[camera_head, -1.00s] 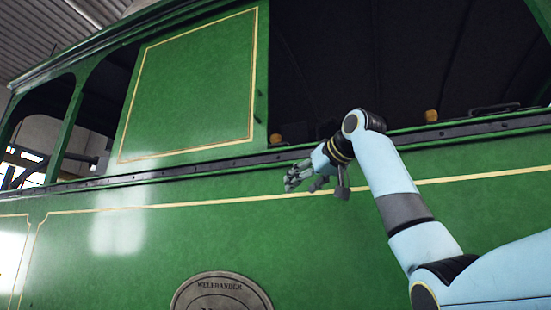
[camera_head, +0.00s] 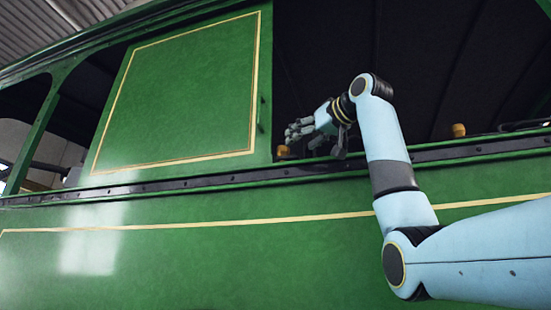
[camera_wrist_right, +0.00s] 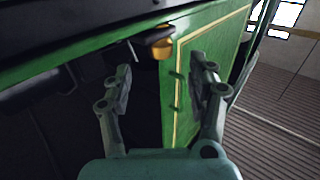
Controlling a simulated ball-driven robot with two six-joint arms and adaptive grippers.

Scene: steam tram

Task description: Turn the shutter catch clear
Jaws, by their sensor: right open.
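The green shutter (camera_head: 185,95) with a yellow line border stands upright in the tram's side. A small brass-coloured catch (camera_head: 283,152) sits on the sill at the shutter's lower right corner. It also shows in the right wrist view (camera_wrist_right: 158,42), ahead of and between the fingers. My right gripper (camera_head: 298,140) is beside the catch in the head view and partly overlaps it. In the wrist view my right gripper (camera_wrist_right: 160,70) is open and empty, its fingers apart from the catch. Whether a finger touches the catch cannot be told from the head view. My left gripper is out of view.
A dark riveted sill rail (camera_head: 160,186) runs along the green tram side (camera_head: 200,255). A second brass-coloured piece (camera_head: 458,130) sits on the sill further right. A slim handle (camera_head: 260,112) is on the shutter's right edge. The dark window opening (camera_head: 320,50) is behind my gripper.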

